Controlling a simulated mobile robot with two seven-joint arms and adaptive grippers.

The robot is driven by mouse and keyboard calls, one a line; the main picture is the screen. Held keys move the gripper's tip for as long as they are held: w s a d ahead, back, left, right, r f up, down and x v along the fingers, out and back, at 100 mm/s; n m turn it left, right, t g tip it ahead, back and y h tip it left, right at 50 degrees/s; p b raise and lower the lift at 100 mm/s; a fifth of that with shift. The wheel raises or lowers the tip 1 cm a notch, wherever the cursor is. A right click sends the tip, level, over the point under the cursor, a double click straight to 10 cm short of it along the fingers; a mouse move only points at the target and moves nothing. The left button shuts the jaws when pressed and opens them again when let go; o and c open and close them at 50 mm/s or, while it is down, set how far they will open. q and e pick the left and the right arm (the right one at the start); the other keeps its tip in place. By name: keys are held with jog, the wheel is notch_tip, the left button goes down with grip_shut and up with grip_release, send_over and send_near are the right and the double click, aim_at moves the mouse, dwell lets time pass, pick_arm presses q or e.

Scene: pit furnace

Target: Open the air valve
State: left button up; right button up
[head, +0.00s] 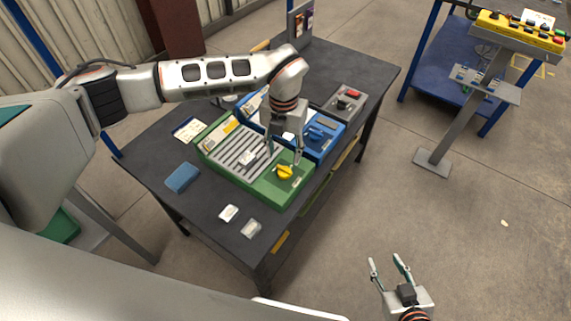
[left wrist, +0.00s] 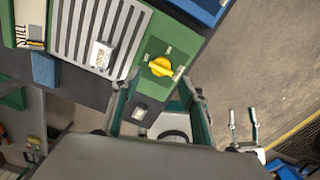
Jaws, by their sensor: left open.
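A yellow valve handle (head: 285,172) sits on the front right part of a green box (head: 268,190) on the dark table. A blue handle (head: 315,134) sits on the blue box (head: 327,146) behind it; I cannot tell from any label which one is the air valve. My left gripper (head: 283,155) is open and empty, pointing down above the green box near the yellow handle. In the left wrist view the yellow handle (left wrist: 161,67) lies ahead of the spread fingers (left wrist: 155,100), not between them. My right gripper (head: 388,262) is open and empty, clear of the table.
A blue block (head: 182,177) and two small pale items (head: 229,213) lie on the table (head: 190,212). A grey box with a red button (head: 345,99) stands at the far right. A yellow control panel (head: 520,32) stands on a post beyond.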

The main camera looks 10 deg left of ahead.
aim_at(284, 168)
pick_arm(q)
jog(key=shift+s+d+f, duration=0.1)
jog(key=shift+f, duration=3.5)
jog(key=c, duration=0.8)
